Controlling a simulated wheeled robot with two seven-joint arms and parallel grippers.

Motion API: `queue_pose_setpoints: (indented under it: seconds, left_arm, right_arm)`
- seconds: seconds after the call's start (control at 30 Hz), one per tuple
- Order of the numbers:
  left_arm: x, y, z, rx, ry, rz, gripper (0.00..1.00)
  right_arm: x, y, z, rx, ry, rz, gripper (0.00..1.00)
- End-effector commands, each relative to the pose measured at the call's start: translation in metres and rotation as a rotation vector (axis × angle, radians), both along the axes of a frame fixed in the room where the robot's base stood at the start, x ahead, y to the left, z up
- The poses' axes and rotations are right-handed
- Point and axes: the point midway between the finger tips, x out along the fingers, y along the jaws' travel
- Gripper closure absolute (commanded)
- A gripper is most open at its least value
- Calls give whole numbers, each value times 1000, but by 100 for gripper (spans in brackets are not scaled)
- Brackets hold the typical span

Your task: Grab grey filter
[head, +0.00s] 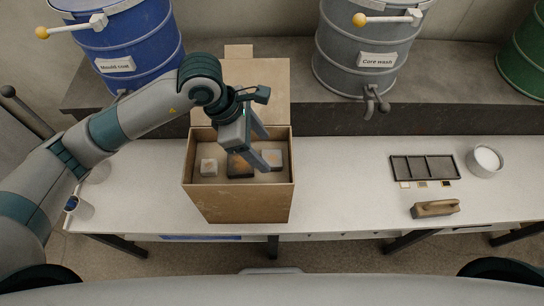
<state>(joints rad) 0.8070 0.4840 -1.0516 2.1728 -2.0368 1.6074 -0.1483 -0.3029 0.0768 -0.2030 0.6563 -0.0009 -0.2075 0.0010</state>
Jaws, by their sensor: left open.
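An open cardboard box (240,205) stands on the white table. Inside lie a pale block (208,168) at the left, a dark block (238,171) in the middle and a light grey block (275,156) at the right, each with an orange-brown mark. I cannot tell for sure which one is the grey filter. My left gripper (265,152) is open over the right half of the box, its fingers pointing down and right near the light grey block. They partly cover the middle and right blocks. I cannot tell whether they touch anything. My right gripper is out of view.
A dark compartment tray (424,167) with small swatches before it, a white bowl (485,161) and a brush-like block (435,209) stand at the right. Blue (130,45) and grey (362,55) drums stand behind. The table between box and tray is clear.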

Motion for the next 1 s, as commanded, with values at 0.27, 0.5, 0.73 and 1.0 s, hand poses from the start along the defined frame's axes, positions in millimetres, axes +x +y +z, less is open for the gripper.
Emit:
queue_pose_setpoints:
  seconds: [0.27, 0.5, 0.73, 1.0]
  left_arm:
    - [1, -13, -27, 1, 4, -1, 38]
    - [2, -17, -40, 0, 0, -1, 38]
    - [3, -17, -40, 0, -1, -2, 38]
    - [3, -17, -40, 0, 0, -1, 59]
  right_arm:
    - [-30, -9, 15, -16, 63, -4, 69]
    - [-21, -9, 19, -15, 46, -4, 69]
    - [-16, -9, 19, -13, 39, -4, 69]
    - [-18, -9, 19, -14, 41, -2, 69]
